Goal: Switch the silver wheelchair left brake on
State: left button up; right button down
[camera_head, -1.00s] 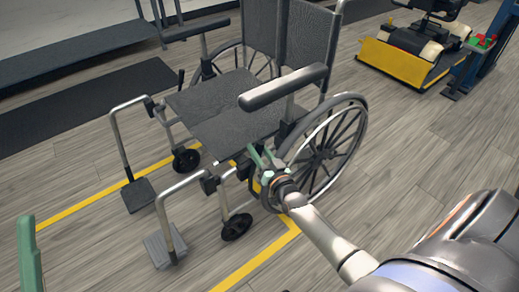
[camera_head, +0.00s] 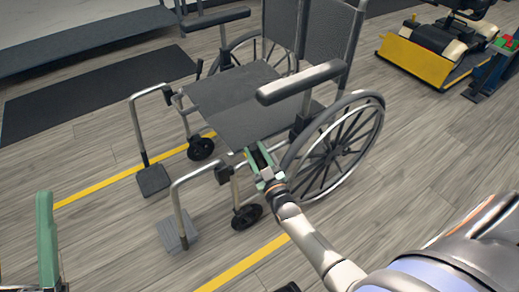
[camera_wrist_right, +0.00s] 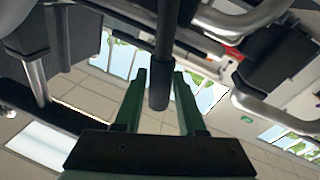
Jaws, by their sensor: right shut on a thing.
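The silver wheelchair (camera_head: 237,104) stands in the middle of the head view, with a dark seat and silver tube frame. Its near large wheel (camera_head: 335,150) is on the right. My right gripper (camera_head: 259,160) is at the near side of the seat, just in front of that wheel. In the right wrist view, the dark round-ended brake lever (camera_wrist_right: 160,88) sits between the two green fingers of the right gripper (camera_wrist_right: 158,78). The gripper is shut on it. The lever is mostly hidden in the head view. Green finger parts of my left gripper (camera_head: 47,235) show at lower left.
The near armrest (camera_head: 300,82) overhangs close above my right gripper. The near footrest (camera_head: 178,228) and small front wheel (camera_head: 246,217) are to its lower left. A yellow scooter (camera_head: 425,62) stands at the back right.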

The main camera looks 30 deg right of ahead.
jog(key=shift+a+f, duration=0.1)
jog(key=shift+a, duration=0.05)
dwell(0.3)
jog(key=c, duration=0.5)
grip_release()
